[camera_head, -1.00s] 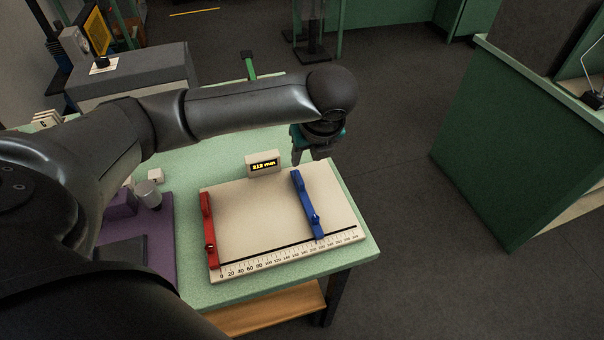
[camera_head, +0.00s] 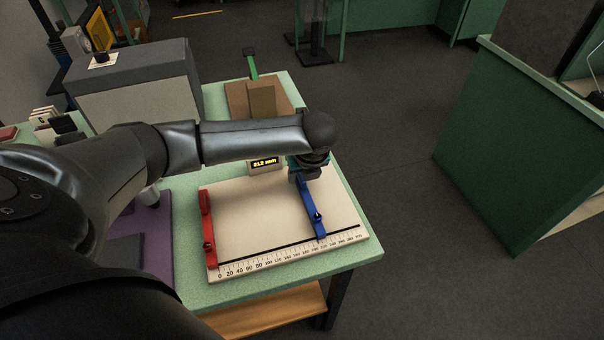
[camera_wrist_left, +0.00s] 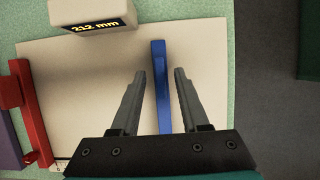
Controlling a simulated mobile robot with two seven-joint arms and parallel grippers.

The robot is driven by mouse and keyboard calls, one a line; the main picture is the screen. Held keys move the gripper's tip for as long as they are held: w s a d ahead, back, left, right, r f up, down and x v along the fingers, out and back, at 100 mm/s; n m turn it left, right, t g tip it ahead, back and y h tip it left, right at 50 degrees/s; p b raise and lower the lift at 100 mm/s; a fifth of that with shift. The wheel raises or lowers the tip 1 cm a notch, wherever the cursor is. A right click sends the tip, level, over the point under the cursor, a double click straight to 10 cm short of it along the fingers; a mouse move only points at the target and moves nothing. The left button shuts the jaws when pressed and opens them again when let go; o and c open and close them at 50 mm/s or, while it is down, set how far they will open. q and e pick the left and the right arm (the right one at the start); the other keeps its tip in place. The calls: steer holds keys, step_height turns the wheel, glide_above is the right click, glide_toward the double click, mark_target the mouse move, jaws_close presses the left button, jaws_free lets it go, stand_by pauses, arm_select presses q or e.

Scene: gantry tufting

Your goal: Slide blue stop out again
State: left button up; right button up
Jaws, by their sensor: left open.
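The blue stop (camera_head: 312,212) lies across the cream measuring board (camera_head: 255,215) toward its right side. Its near end is by the printed scale, close to the high numbers. My left gripper (camera_head: 307,176) is over the far end of the blue stop. In the left wrist view the two fingers (camera_wrist_left: 160,75) are apart, with the blue stop (camera_wrist_left: 161,100) running between them. I see a gap on both sides, so the stop is not gripped. A small display (camera_head: 264,164) behind the board reads 212 mm. My right gripper is not in view.
A red stop (camera_head: 207,225) stands at the board's left end, at zero. A purple mat (camera_head: 155,255) lies left of the board. A brown block (camera_head: 262,101) and a green-handled item (camera_head: 249,62) are at the table's back.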

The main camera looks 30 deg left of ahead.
arm_select(q)
jaws_close()
stand_by(1.4)
